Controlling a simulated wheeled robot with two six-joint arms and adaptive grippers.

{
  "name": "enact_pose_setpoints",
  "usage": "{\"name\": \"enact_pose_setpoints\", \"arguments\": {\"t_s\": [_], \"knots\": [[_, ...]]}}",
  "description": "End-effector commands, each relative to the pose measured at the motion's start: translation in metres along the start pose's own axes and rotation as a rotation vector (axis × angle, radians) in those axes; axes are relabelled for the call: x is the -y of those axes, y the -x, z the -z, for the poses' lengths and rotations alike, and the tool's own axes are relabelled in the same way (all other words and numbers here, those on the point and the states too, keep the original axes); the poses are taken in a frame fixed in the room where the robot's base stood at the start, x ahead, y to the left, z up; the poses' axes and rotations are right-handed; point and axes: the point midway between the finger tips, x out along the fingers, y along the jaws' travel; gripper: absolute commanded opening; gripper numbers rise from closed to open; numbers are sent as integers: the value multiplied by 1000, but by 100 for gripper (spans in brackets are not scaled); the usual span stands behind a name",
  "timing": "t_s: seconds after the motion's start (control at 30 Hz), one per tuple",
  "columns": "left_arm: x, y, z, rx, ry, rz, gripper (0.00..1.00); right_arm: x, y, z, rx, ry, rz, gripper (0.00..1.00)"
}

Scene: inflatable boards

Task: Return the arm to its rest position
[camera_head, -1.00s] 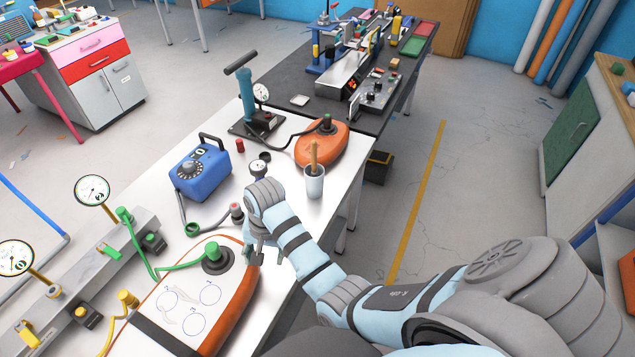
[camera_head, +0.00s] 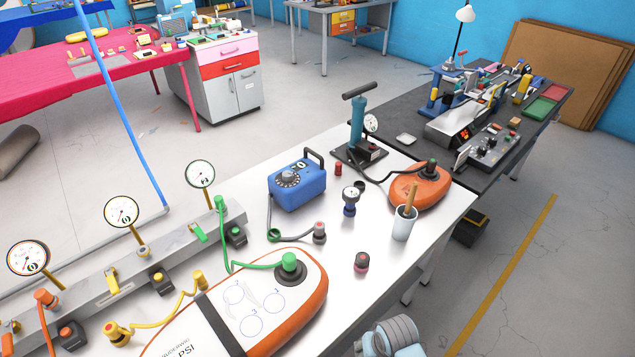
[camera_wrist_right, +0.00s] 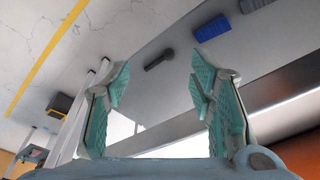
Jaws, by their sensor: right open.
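My right arm shows at the bottom edge of the head view as a grey and pale blue link (camera_head: 392,338), below the near edge of the white table (camera_head: 335,277). Its gripper is out of the head view. In the right wrist view my right gripper (camera_wrist_right: 158,85) has its two teal-padded fingers wide apart, with nothing held between them. My left gripper is in no view.
A gauge rail (camera_head: 130,265) runs at left.

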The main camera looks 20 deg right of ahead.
Motion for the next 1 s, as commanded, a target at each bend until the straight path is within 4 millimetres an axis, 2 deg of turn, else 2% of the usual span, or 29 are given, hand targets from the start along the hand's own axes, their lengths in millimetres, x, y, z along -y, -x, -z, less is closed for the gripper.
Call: {"name": "enact_pose_setpoints", "arguments": {"t_s": [0.1,0.17,0.27,0.37,0.4,0.43,0.5,0.6,0.63,0.73,1.0], "knots": [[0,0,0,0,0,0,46,0,0,0,1,0,0,50],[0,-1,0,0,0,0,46,-2,-8,-4,5,5,-2,50],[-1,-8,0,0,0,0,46,-11,-48,-30,23,41,-12,50],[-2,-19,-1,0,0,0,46,-33,-110,-86,49,109,-28,50],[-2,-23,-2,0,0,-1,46,-44,-133,-116,61,140,-33,50],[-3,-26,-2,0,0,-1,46,-53,-147,-138,67,162,-37,50],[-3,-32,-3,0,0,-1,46,-72,-171,-189,80,212,-43,50],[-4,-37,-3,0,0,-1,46,-92,-184,-243,91,265,-48,50],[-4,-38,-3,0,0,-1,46,-96,-185,-254,92,275,-49,50],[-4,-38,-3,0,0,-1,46,-102,-185,-271,92,293,-50,50],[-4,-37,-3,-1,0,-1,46,-102,-184,-270,90,293,-50,50]]}}
